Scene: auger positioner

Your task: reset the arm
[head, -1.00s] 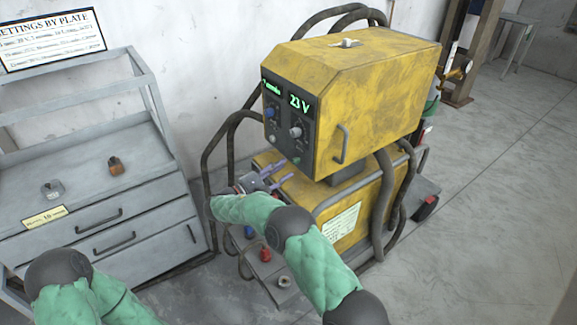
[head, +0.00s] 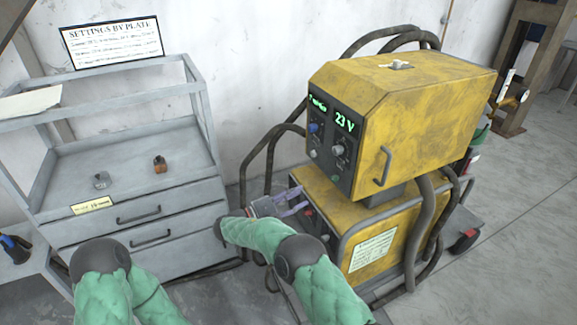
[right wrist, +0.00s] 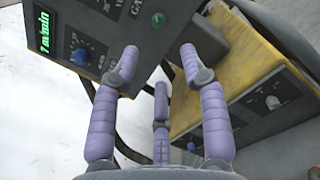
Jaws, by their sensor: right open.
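My right gripper (head: 296,198), with lilac fingers, is open and empty. It is in front of the lower left of the yellow welding machine, below and left of its dark control panel (head: 331,143). In the right wrist view the spread fingers (right wrist: 160,66) have nothing between them, and the panel with a blue knob (right wrist: 81,56) lies beyond them. The panel's green display reads 23 V. My right arm in its green sleeve (head: 262,236) reaches in from below. My left arm (head: 110,285) shows at the lower left; its gripper is out of view.
The yellow wire feeder box (head: 430,100) sits on the yellow power unit (head: 345,215), with thick hoses around them. A grey drawer cabinet (head: 130,205) at left bears small metal pieces and a settings sign (head: 112,42). Clear floor (head: 530,230) lies at right.

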